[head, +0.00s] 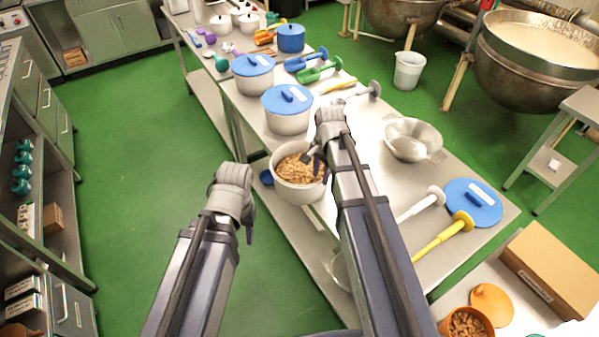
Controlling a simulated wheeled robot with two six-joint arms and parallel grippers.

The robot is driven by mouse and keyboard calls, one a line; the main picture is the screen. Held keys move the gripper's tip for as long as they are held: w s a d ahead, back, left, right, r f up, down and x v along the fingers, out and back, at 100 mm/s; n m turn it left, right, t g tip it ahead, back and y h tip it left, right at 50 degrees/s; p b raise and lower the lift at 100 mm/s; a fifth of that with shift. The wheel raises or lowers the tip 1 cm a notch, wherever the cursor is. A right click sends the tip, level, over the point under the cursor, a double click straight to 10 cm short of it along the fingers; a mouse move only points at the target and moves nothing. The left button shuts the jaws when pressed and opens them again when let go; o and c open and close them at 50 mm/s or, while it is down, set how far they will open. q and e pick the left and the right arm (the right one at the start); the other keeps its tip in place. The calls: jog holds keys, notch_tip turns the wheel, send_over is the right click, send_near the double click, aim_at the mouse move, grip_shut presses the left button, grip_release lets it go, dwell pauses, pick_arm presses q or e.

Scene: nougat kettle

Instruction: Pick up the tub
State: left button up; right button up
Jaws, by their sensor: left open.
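An open white tub (298,192) filled with brown nut-like pieces stands at the left edge of the steel table. My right gripper (315,158) is over the tub's right side, with its dark fingers pointing down at the contents and rim. My own arm partly hides it, and I cannot tell whether the fingers touch the tub or grip its rim. My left gripper (249,236) is open, to the left of the table and lower in the picture than the tub, apart from it. It is mostly hidden behind my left wrist.
Two tubs with blue lids (288,98) stand behind the open tub. A steel colander (413,138), a loose blue lid (474,202) and a yellow-handled tool (443,236) lie to the right. A cardboard box (552,268) is at the lower right. Green floor on the left is clear.

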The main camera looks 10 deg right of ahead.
jog(key=shift+w+d+f, duration=0.15)
jog(key=shift+f, duration=0.3)
jog(key=shift+f+b, duration=0.1)
jog(key=shift+b, duration=0.3)
jog(key=shift+f, duration=0.2)
jog(key=b, duration=0.8)
send_over(318, 199)
notch_tip(318, 199, down, 8)
jog(key=shift+r, duration=0.2)
jog(key=shift+r, duration=0.1)
grip_shut()
dwell(0.5)
